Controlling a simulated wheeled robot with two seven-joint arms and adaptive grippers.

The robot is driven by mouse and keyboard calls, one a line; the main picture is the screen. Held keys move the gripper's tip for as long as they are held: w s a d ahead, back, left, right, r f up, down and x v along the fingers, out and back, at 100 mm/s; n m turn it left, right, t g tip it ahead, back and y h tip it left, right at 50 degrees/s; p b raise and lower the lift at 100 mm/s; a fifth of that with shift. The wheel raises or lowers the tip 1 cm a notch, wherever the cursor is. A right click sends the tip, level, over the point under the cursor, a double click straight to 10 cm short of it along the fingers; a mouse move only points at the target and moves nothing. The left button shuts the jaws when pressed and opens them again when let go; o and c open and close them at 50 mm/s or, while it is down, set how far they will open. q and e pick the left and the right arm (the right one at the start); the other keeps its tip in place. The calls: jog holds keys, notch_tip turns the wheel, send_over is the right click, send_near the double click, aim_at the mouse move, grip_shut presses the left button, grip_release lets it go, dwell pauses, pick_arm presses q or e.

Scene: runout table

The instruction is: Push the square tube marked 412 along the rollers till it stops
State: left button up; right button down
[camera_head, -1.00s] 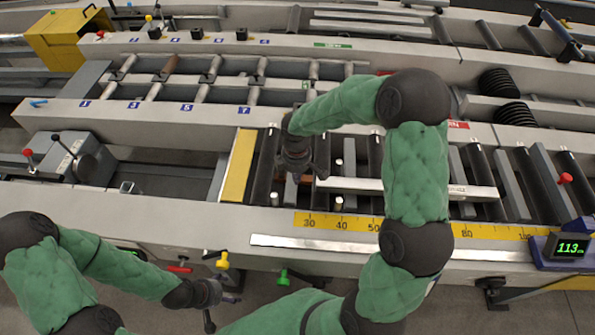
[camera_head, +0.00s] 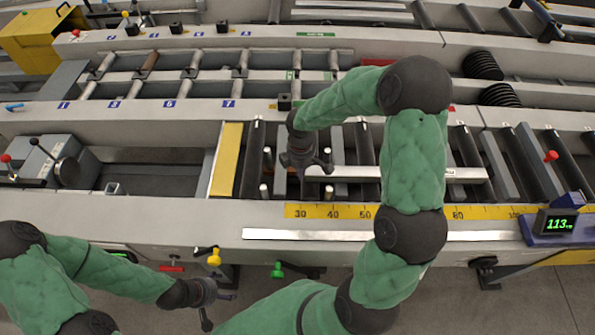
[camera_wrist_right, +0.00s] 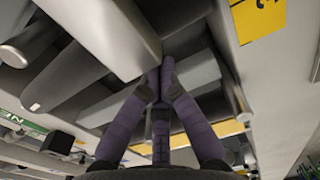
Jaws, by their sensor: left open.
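A pale square tube (camera_head: 415,173) lies along the dark rollers, parallel to the yellow scale. Its small label near the right end is too small to read, and my right arm hides part of its length. My right gripper (camera_head: 312,163) is at the tube's left end. In the right wrist view the fingers of the right gripper (camera_wrist_right: 160,75) are drawn together, tips close beside a pale bar (camera_wrist_right: 105,35); I cannot tell if they touch it. My left gripper (camera_head: 218,297) is open and empty in front of the table, low in the head view.
Dark rollers (camera_head: 472,150) continue right of the tube. Yellow (camera_head: 214,257) and green (camera_head: 278,269) knobs stick out below the rail.

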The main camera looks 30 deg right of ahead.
aim_at(371, 174)
jog(key=s+d+p, duration=0.2)
jog(key=s+d, duration=0.2)
jog(key=d, duration=0.2)
jog(key=s+d+p, duration=0.3)
jog(key=d, duration=0.3)
jog(key=s+d+p, duration=0.3)
jog(key=s+d, duration=0.1)
jog(key=d, duration=0.2)
jog(key=shift+s+d+r, duration=0.15)
jog(key=shift+s+d, duration=0.1)
jog(key=shift+s, duration=0.05)
jog(key=shift+s+d, duration=0.1)
jog(key=shift+d, duration=0.1)
